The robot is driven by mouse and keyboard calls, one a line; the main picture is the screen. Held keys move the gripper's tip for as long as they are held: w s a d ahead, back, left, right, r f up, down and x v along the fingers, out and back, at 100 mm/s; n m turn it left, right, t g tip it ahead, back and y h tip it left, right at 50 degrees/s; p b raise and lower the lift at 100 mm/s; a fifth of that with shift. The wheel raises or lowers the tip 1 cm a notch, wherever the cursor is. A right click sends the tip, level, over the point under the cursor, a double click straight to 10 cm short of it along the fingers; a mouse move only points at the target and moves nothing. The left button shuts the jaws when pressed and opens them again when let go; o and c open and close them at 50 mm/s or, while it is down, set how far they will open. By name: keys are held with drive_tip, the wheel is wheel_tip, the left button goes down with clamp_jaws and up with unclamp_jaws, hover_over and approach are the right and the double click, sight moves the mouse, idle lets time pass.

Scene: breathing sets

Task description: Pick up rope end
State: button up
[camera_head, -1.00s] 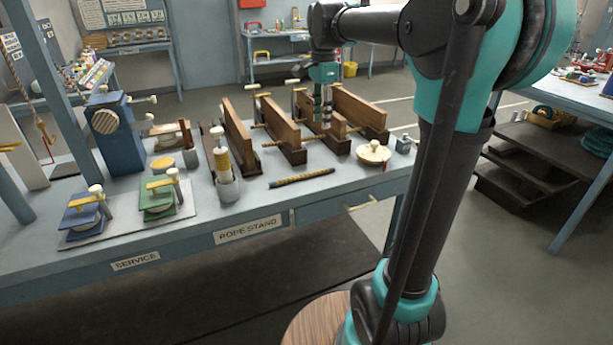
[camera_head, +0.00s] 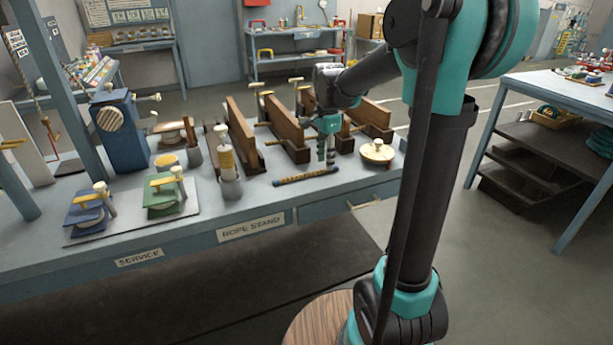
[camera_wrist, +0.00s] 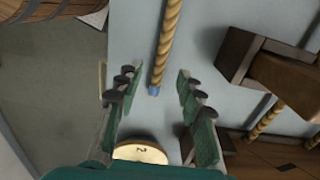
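A short tan twisted rope (camera_head: 300,178) lies on the bench near its front edge. In the wrist view the same rope (camera_wrist: 168,40) runs down from the top, and its blue-tipped rope end (camera_wrist: 154,89) lies in the gap between my fingers. My gripper (camera_head: 326,158) points down by the rope's right end in the head view. In the wrist view my gripper (camera_wrist: 156,90) is open, with fingers on both sides of the blue tip and a visible gap to each. The exact height above the rope is hard to tell.
Wooden plank stands (camera_head: 285,132) rise close behind the rope. A round pale disc (camera_head: 377,151) sits to the right; a disc marked 2 (camera_wrist: 140,154) shows in the wrist view. A white-and-yellow cylinder (camera_head: 228,170) stands left of the rope. Bare bench front (camera_head: 262,208) is clear.

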drive_tip(key=shift+f, duration=1.3)
drive_tip(key=shift+c, duration=0.6)
clamp_jaws()
drive_tip(key=shift+r, duration=0.1)
